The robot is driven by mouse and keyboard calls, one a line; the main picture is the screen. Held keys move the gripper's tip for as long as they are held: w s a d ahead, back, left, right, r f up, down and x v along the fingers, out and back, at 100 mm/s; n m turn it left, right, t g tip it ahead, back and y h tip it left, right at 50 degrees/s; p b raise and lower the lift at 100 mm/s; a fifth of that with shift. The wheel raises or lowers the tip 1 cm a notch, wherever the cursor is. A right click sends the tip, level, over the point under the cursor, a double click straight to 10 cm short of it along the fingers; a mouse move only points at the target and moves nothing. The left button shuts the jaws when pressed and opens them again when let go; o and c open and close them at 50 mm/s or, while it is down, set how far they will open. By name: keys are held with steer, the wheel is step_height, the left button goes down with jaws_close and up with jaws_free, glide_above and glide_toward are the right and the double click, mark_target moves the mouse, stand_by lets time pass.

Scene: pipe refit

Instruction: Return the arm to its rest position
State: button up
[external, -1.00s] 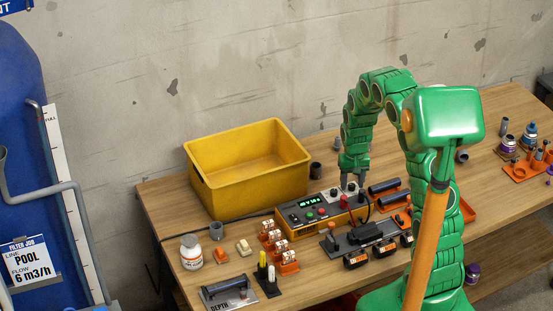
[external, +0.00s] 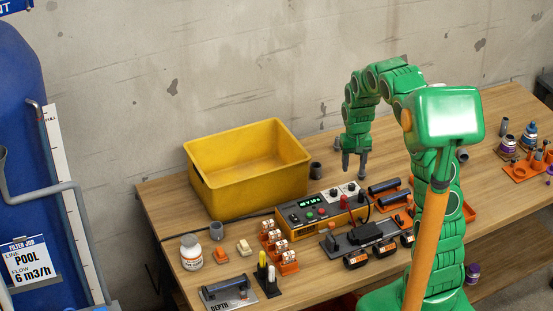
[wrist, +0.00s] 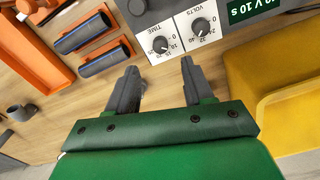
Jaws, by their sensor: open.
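My gripper (external: 354,172) is open and empty. It points down above the wooden bench, just behind the right part of the yellow control box (external: 318,209) with a lit green display. In the wrist view, the two grey fingers of my gripper (wrist: 160,85) stand apart with bare bench between them. Two black dials (wrist: 180,35) on white plates, marked TIME and VOLTS, show just beyond the fingertips. My green arm is bent high over the bench.
A yellow bin (external: 248,165) stands left of my gripper, empty where visible. Dark pipes in an orange holder (external: 384,190) lie to the right.

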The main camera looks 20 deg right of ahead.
steer(key=s+a+r+n, duration=0.1)
steer(key=s+r, duration=0.3)
steer(key=s, duration=0.8)
steer(key=s+a+r+n+g, duration=0.1)
steer(key=s+r, duration=0.4)
steer(key=s, duration=0.8)
steer(key=s+a+r, duration=0.2)
steer(key=s+r, duration=0.3)
steer(key=s, duration=0.7)
steer(key=shift+s+n+g, duration=0.2)
steer(key=shift+n+g, duration=0.2)
